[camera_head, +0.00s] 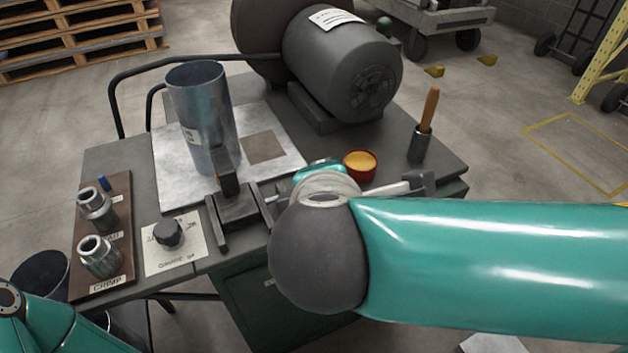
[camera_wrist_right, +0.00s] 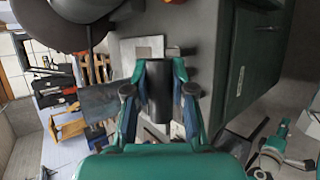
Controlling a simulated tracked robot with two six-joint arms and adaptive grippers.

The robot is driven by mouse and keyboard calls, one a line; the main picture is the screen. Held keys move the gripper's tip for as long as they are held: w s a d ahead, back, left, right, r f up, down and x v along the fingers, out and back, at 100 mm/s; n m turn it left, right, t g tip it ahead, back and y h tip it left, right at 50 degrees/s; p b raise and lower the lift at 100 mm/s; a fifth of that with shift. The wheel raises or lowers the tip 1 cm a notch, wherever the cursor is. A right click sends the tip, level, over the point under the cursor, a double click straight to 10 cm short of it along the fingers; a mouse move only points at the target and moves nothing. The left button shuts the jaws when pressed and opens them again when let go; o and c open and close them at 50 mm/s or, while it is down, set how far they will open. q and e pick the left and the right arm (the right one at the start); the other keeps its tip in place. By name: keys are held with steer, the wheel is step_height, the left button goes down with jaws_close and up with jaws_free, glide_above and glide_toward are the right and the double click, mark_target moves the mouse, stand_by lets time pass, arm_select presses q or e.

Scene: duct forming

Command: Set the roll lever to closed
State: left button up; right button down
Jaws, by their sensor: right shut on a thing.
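My right arm (camera_head: 480,260) reaches in from the right in the head view and hides most of its gripper and the middle front of the bench. In the right wrist view my right gripper (camera_wrist_right: 158,92) has its fingers on both sides of a dark grey cylinder (camera_wrist_right: 158,100) and is shut on it. I cannot tell whether this is the roll lever's grip. I cannot tell whether that is the roll lever. My left gripper is out of view.
A board with metal fittings (camera_head: 105,235) and a dark knob on a label plate (camera_head: 168,233) lie at the bench's left. A red bowl (camera_head: 360,166) and a wooden-handled tool (camera_head: 427,120) stand right of the tube. A large motor (camera_head: 340,65) fills the back.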

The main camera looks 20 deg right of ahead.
steer(key=shift+s+f, duration=0.15)
steer(key=shift+f, duration=0.15)
steer(key=c, duration=1)
jaws_free()
steer(key=shift+s+a, duration=0.1)
steer(key=shift+r, duration=0.1)
steer(key=shift+r, duration=0.15)
steer(key=shift+r, duration=0.25)
step_height(320, 180, up, 9)
steer(key=shift+r, duration=0.1)
